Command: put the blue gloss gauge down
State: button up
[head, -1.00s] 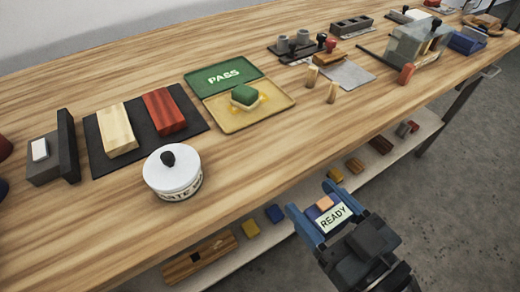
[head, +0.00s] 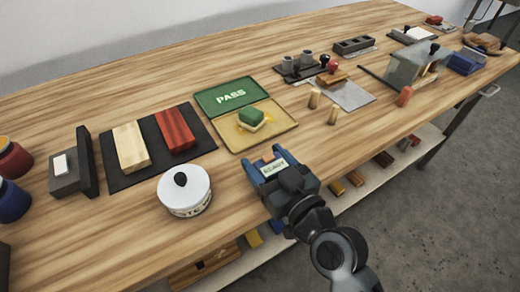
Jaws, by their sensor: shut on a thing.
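My gripper (head: 264,164) is over the front part of the wooden bench, right of the white lidded pot and in front of the PASS tray. Its blue fingers are shut on a small piece, taken to be the blue gloss gauge (head: 268,158). Only a little of it shows between the fingers, with an orange patch; the rest is hidden by the gripper and its READY label. I cannot tell whether it touches the bench top (head: 330,150).
The white pot (head: 184,192) stands left of my gripper. A dark mat (head: 205,140) carries pale and red blocks. Bare wood lies right of my gripper, before two small pegs (head: 333,113).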

jog(key=shift+x, duration=1.2)
jog(key=shift+w, duration=0.1)
jog(key=shift+f, duration=0.15)
jog(key=o, duration=1.3)
